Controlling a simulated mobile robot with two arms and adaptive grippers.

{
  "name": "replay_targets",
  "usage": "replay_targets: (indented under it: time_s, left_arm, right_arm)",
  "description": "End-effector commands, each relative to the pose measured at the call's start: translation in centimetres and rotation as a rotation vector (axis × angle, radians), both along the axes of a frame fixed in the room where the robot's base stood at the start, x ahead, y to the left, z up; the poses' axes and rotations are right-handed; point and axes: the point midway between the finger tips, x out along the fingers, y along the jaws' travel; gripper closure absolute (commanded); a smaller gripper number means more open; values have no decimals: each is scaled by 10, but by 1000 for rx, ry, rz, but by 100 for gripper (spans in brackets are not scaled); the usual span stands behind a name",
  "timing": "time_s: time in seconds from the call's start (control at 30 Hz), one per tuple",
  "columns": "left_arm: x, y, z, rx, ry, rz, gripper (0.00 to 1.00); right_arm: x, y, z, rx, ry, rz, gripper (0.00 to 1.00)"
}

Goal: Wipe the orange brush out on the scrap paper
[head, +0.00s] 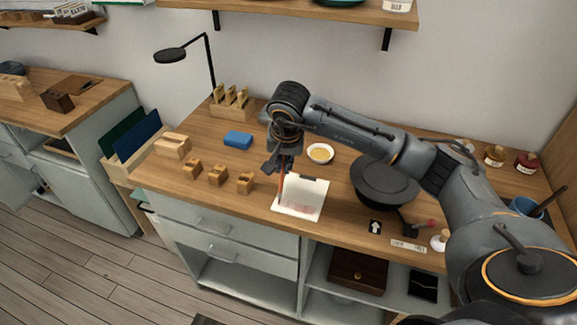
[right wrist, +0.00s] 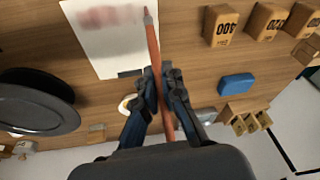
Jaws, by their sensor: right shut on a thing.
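The orange brush (head: 282,185) is held between the fingers of my right gripper (head: 277,165), its tip pointing down. The right wrist view shows the brush (right wrist: 153,45) running between the fingers (right wrist: 160,88), with its dark tip at the right edge of the scrap paper. The white scrap paper (head: 305,200) lies near the table's front edge, with a dark clip at its back edge. A faint reddish smear marks its front part, and it also shows on the paper in the wrist view (right wrist: 90,45). I cannot tell whether the tip touches the paper. My left gripper is out of view.
Several numbered wooden blocks (head: 217,175) and a blue block (head: 238,140) lie to the left. A black lamp (head: 170,55) stands at the back left.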

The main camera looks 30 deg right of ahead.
Motion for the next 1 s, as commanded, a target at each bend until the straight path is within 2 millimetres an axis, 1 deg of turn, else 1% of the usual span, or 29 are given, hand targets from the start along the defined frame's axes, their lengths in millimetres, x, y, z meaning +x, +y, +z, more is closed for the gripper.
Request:
replay_targets:
  time_s: [0.13, 0.27, 0.6, 0.77, 1.0]
  left_arm:
    - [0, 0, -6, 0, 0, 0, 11]
    - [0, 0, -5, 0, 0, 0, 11]
    - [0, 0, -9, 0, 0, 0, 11]
    - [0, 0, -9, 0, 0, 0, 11]
    - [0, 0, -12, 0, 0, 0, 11]
  right_arm:
    - [1, 0, -2, 0, -2, -1, 100]
    - [-1, -1, -2, 0, 0, -1, 100]
    - [-17, -15, -2, -1, 2, 0, 100]
    - [-20, -16, -2, 0, 2, 0, 100]
    - [-30, -27, -1, -1, 1, -2, 100]
